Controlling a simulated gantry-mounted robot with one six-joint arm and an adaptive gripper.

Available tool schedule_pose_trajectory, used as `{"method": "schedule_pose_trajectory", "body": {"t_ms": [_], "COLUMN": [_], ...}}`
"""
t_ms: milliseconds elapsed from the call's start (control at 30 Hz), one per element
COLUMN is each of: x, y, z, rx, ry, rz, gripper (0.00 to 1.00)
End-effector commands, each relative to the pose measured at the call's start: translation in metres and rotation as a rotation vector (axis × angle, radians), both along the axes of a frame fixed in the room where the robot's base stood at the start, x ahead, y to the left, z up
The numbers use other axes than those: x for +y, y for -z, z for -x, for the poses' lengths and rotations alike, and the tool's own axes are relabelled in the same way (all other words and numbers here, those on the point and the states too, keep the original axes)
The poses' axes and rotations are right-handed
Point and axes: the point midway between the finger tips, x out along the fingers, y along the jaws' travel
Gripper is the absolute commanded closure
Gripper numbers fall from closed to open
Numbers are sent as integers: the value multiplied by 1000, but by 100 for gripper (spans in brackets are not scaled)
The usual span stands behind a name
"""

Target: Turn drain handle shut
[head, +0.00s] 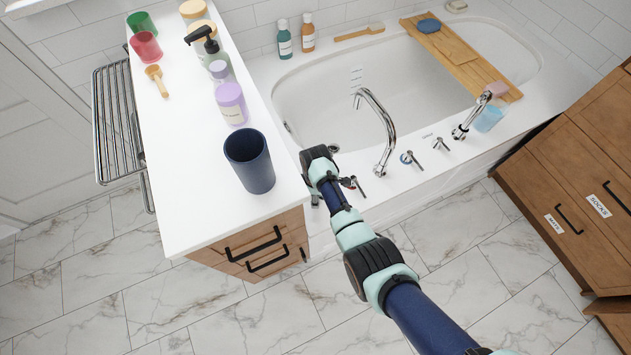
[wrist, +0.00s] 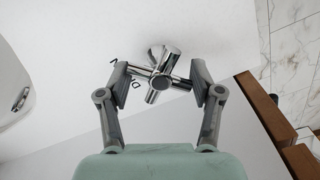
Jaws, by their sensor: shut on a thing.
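The drain handle (wrist: 161,80) is a chrome cross-shaped handle in the wrist view, standing on the white tub deck. My gripper (wrist: 160,74) has one finger on each side of it and is shut on its arms. Dark lettering beside the handle is partly covered by the left finger, so I cannot read it whole. In the head view my wrist hangs over the tub's near-left edge beside the cabinet, and my own arm hides most of the gripper and handle there.
A curved chrome spout (head: 379,125) and other tap handles (head: 411,159) stand along the tub deck to the right. A dark blue cup (head: 249,161) stands on the white countertop (head: 192,185) close to my wrist. A wooden tray (head: 462,57) spans the tub.

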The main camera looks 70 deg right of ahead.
Motion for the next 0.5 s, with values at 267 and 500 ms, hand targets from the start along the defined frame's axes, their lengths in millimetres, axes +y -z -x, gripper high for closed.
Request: {"method": "schedule_pose_trajectory", "body": {"t_ms": [267, 500], "x": [0, 0], "y": [-2, -1], "z": [0, 0], "rx": [1, 1], "ry": [259, 461], "rz": [-1, 0], "gripper": [70, 70]}}
